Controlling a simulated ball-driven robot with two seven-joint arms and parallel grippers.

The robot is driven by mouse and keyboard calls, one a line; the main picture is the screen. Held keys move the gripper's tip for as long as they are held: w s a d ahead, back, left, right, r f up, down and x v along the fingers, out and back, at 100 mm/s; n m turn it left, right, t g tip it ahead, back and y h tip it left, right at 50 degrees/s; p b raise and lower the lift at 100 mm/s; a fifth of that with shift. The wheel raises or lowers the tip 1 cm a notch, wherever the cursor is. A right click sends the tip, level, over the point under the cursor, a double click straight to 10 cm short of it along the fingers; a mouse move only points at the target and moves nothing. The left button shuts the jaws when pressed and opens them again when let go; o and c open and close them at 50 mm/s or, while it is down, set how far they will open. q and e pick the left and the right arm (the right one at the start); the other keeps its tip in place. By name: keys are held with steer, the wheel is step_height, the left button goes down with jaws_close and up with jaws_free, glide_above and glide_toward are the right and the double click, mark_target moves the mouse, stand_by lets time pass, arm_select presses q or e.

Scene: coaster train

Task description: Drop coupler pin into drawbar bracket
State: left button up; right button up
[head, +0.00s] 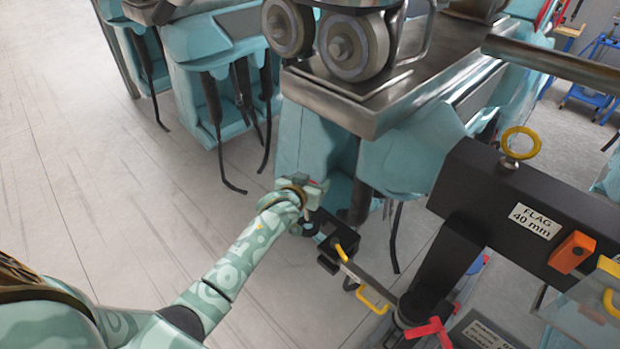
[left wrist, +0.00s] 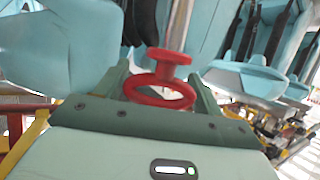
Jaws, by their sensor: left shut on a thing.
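A red piece with a ring and a flanged knob, apparently the coupler pin (left wrist: 160,92), sits between the dark green fingers of my left gripper (left wrist: 162,80) in the left wrist view. The fingers are shut on it. In the head view my left gripper (head: 311,190) is by the teal car body, with only a bit of red showing at it. A black block (head: 340,237), which looks like the drawbar bracket, lies just below and right of the gripper. I cannot tell whether the pin touches it. The pin's lower end is hidden. My right gripper is out of view.
A black beam (head: 560,229) labelled "FLAG 40 mm" crosses the right side, with a yellow ring (head: 520,143) on top. A grey bar with a yellow handle (head: 372,298) runs beside the block. Teal cars (head: 215,60) stand behind. The floor (head: 90,180) at left is clear.

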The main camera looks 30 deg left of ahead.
mark_target(306, 215)
arm_select(q)
steer(key=shift+f+b, duration=0.75)
steer(key=shift+f, duration=0.6)
steer(key=shift+f+b, duration=3.35)
steer(key=shift+f, duration=1.25)
steer(key=o, duration=1.3)
steer(key=shift+s, duration=0.15)
steer(key=shift+s+r, duration=0.1)
steer(key=shift+s, duration=0.25)
steer(key=p+v, duration=0.2)
steer(key=v, duration=1.3)
steer(key=shift+s, duration=0.15)
